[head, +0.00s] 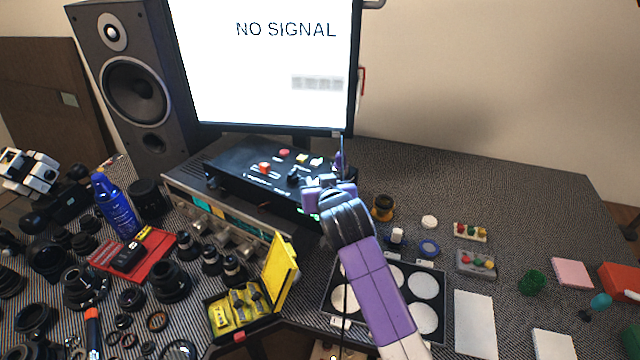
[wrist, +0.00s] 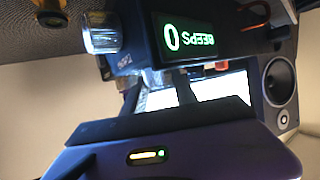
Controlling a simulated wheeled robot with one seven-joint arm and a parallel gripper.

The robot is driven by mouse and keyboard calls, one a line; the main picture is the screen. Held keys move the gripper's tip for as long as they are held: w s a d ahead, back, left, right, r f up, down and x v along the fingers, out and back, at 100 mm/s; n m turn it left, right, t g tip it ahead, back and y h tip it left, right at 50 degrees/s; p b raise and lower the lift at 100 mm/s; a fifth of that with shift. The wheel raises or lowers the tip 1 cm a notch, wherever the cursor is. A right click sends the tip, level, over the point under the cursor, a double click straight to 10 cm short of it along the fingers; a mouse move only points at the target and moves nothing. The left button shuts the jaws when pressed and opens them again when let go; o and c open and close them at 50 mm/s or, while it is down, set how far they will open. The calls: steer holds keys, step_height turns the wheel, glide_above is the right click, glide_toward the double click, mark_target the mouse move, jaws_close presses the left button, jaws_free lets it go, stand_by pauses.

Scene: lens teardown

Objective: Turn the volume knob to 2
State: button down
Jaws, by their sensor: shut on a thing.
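The black control box (head: 255,178) stands on a silver unit below the monitor. Its green display (wrist: 190,38) reads "BEEPS 0" upside down in the wrist view; a bit of the green glow shows in the head view. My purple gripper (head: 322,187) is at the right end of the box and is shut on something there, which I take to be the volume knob. In the wrist view, my purple gripper body fills the bottom. A silver knob (wrist: 100,32) beside the display shows clear of it.
The monitor (head: 270,70) rises behind the box, with a speaker (head: 135,80) at its left. A black tray of white discs (head: 424,285) lies beneath my arm. An open yellow case (head: 280,272) and many lenses crowd the left front. The table behind the right-hand items is clear.

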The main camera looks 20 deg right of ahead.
steer(key=m+h+b, duration=0.2)
steer(key=h+b, duration=0.1)
steer(key=shift+a+f+m+g, duration=0.2)
steer(key=shift+f+m+g, duration=0.1)
steer(key=shift+m, duration=0.1)
steer(key=m+g+h+b, duration=0.1)
steer(key=m+h+b, duration=0.1)
steer(key=h+b, duration=0.1)
steer(key=shift+m+g+b, duration=0.3)
steer(key=shift+m+b, duration=0.1)
steer(key=shift+b, duration=0.05)
steer(key=m+g+h+b, duration=0.2)
steer(key=m+h+b, duration=0.1)
steer(key=b, duration=0.1)
steer(key=shift+d+r+g, duration=0.1)
steer(key=shift+d+g, duration=0.05)
steer(key=shift+g, duration=0.15)
steer(key=m+g+h+b, duration=0.1)
steer(key=m+b, duration=0.1)
steer(key=shift+r+g+b, duration=0.1)
steer(key=shift+g+b, duration=0.2)
steer(key=shift+g, duration=0.1)
steer(key=shift+r+m+g, duration=0.1)
steer(key=shift+m+g, duration=0.2)
steer(key=shift+g, duration=0.1)
steer(key=shift+d, duration=0.1)
steer(key=c, duration=1)
jaws_free()
steer(key=shift+o, duration=0.2)
